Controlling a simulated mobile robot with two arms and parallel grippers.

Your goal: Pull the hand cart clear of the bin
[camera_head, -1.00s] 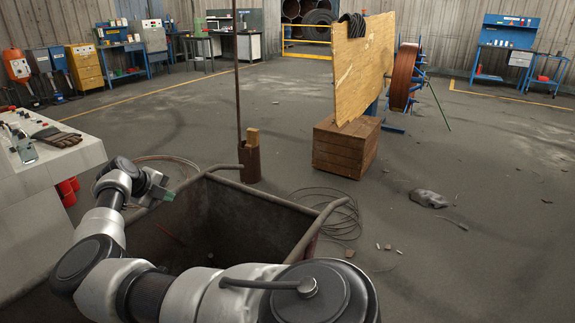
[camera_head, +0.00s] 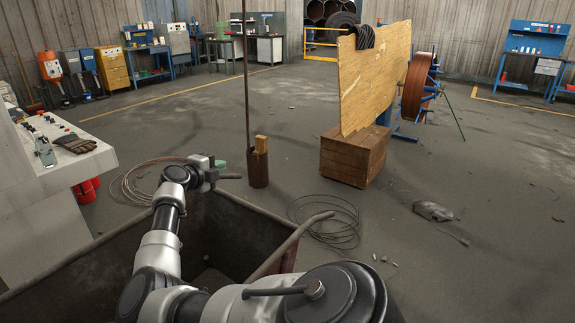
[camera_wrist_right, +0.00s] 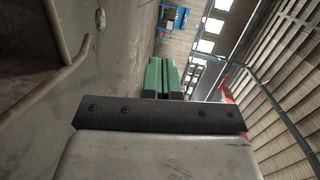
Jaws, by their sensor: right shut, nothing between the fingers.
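The hand cart appears to be the rusty open metal tub (camera_head: 98,262) with tube handles, low in the head view. One handle (camera_head: 290,246) runs along its right side and also shows at the left of the wrist view (camera_wrist_right: 66,72). Another handle end (camera_head: 231,177) shows just beyond my right gripper. My right gripper (camera_head: 222,165) is above the tub's far edge. Its green fingers (camera_wrist_right: 164,77) are shut together and empty in the wrist view. My right arm hides part of the tub. I cannot make out a separate bin. My left gripper is out of view.
A grey control console (camera_head: 45,205) stands close on the left. Coiled wire (camera_head: 325,225) lies beyond the tub. A rusty post base (camera_head: 258,168) and a wooden block (camera_head: 352,160) with a plywood sheet (camera_head: 375,80) stand farther back. Floor to the right is mostly clear.

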